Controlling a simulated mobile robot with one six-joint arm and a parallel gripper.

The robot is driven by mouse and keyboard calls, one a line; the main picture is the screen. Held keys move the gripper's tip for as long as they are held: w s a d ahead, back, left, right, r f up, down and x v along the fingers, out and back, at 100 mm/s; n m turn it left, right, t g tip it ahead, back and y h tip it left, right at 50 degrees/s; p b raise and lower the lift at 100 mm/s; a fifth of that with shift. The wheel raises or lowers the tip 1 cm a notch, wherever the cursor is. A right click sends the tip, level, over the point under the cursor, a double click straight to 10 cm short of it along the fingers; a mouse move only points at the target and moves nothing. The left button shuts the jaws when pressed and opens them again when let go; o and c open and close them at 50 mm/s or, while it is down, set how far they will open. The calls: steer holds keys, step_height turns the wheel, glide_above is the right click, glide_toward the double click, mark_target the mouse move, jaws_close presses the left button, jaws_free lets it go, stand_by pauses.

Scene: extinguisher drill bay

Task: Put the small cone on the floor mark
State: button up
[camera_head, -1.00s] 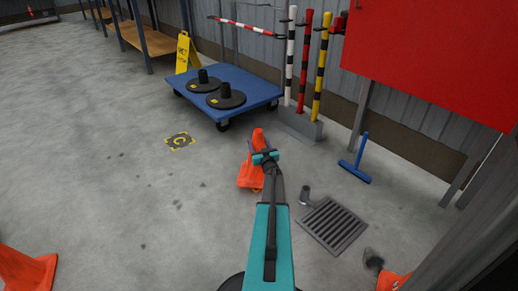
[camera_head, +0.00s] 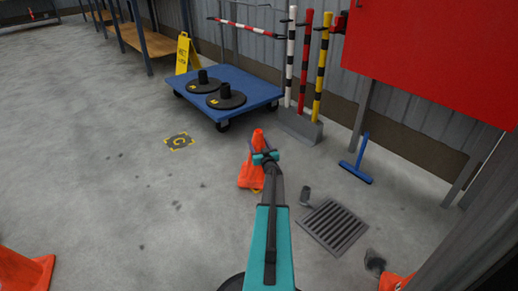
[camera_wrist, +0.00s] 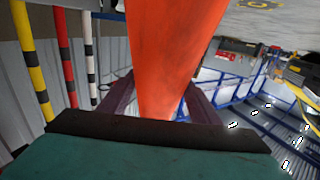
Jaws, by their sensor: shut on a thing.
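The small orange cone (camera_head: 248,178) is in the middle of the head view, partly hidden by my arm. My gripper (camera_head: 261,146) is shut on its upper part. In the wrist view the cone (camera_wrist: 172,50) fills the space between the two dark fingers of my gripper (camera_wrist: 158,98). I cannot tell whether its base touches the floor. The floor mark (camera_head: 179,142), a dark square with yellow corners and a letter C, lies to the left of the cone. It is bare.
A blue platform cart (camera_head: 250,92) with two black bases stands behind. Striped posts (camera_head: 306,70) stand in a grey block behind the gripper. A drain grate (camera_head: 334,226) and a blue squeegee (camera_head: 357,172) are at right. Another orange cone (camera_head: 22,272) stands front left. Floor between cone and mark is clear.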

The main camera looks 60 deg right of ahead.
steer(key=shift+f+b, duration=0.55)
steer(key=shift+f, duration=0.4)
steer(key=o, duration=1.8)
steer(key=shift+o, duration=0.2)
steer(key=shift+s+a+r+p, duration=0.1)
steer(key=shift+s+a+p, duration=0.2)
steer(key=shift+s+a, duration=0.15)
steer(key=p+v, duration=0.3)
steer(key=v, duration=0.7)
steer(key=shift+s+a+p, duration=0.15)
steer(key=shift+s+p, duration=0.15)
steer(key=shift+p, duration=0.05)
